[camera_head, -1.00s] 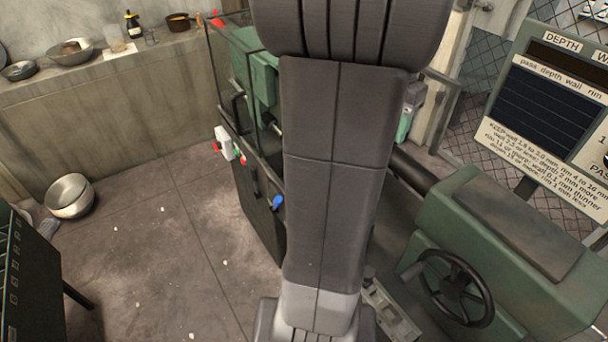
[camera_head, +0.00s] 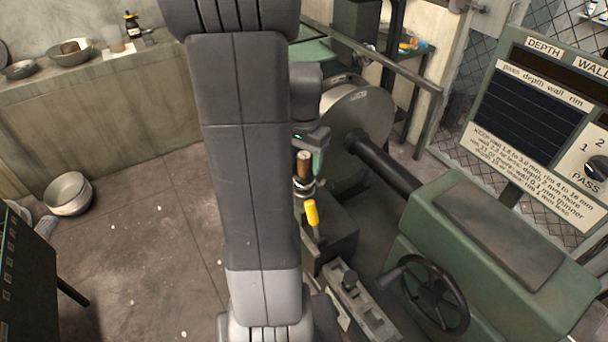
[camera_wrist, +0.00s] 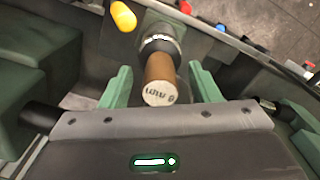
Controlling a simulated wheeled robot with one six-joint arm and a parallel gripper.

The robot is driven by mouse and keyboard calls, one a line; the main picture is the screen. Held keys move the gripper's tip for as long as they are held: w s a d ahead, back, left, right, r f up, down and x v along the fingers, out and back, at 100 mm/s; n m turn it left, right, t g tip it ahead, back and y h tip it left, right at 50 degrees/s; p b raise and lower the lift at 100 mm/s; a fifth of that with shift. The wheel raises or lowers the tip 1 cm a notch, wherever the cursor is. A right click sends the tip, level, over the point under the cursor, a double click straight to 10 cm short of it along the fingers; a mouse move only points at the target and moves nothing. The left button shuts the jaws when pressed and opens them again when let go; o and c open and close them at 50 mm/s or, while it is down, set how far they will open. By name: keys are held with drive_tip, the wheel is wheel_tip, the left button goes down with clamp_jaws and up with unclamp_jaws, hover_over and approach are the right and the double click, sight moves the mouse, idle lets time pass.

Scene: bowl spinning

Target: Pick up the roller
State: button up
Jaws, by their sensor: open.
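The roller (camera_wrist: 159,80) seems to be the tool with a brown wooden handle, marked on its pale end, and a dark collar at its far end. In the wrist view its handle points toward me between the green fingers of my gripper (camera_wrist: 160,72). The fingers are open, with a gap visible on each side of the handle. In the head view the brown handle (camera_head: 304,162) stands above a metallic collar, just beside my gripper (camera_head: 314,158). The far end of the tool is hidden.
A yellow handle (camera_head: 312,214) stands close by the tool; it also shows in the wrist view (camera_wrist: 123,16). A large metal disc (camera_head: 352,115) on a dark shaft is just to the right. A green machine with a black handwheel (camera_head: 436,294) is at lower right.

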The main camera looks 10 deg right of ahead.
wheel_tip(320, 180, down, 2)
clamp_jaws()
idle(0.4)
drive_tip(key=shift+r, duration=0.15)
wheel_tip(320, 180, up, 9)
drive_tip(key=shift+r+b, duration=0.1)
drive_tip(key=shift+b, duration=0.25)
drive_tip(key=shift+r+p, duration=1.95)
drive_tip(key=shift+r, duration=0.65)
